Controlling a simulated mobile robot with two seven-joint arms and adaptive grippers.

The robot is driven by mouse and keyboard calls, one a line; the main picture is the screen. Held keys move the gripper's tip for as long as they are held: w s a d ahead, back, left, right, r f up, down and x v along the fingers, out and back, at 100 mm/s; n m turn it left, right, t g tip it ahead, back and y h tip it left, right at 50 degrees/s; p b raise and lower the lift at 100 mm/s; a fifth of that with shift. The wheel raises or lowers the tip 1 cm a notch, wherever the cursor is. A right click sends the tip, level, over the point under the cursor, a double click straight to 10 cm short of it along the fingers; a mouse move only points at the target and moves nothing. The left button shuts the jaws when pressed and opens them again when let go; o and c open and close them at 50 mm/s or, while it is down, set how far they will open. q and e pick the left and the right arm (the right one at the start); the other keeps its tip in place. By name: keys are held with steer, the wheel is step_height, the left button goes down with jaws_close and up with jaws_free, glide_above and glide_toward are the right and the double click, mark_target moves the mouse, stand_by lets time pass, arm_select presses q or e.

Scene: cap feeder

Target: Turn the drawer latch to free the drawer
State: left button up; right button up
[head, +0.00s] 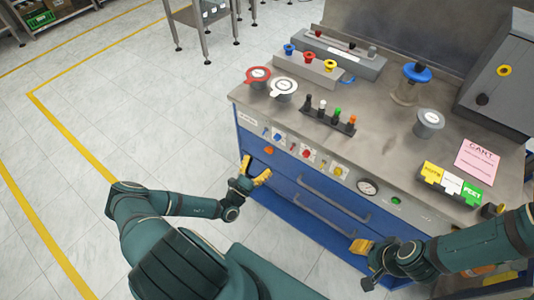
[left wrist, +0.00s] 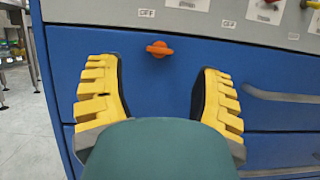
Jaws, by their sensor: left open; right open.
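The orange drawer latch (left wrist: 160,49) sits on the blue front of the upper drawer (left wrist: 160,80), its handle lying roughly level. In the head view the latch (head: 269,149) shows near the drawer's left end. My left gripper (head: 256,175) is open in front of the drawer front, below the latch. In the left wrist view its yellow fingers (left wrist: 160,97) stand apart on either side and below the latch, with nothing between them. My right gripper (head: 364,264) is at the lower right of the head view, open and apart from the cabinet.
Above the drawer is a panel with coloured switches (head: 305,154) and a gauge (head: 368,188). Bar handles (head: 335,191) cross the drawer fronts. The worktop (head: 370,120) carries caps, a cap rack (head: 328,118) and a jar (head: 408,88). The floor at left is clear.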

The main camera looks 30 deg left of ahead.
mark_target(273, 150)
arm_select(q)
steer(key=shift+x, duration=2.6)
jaws_close()
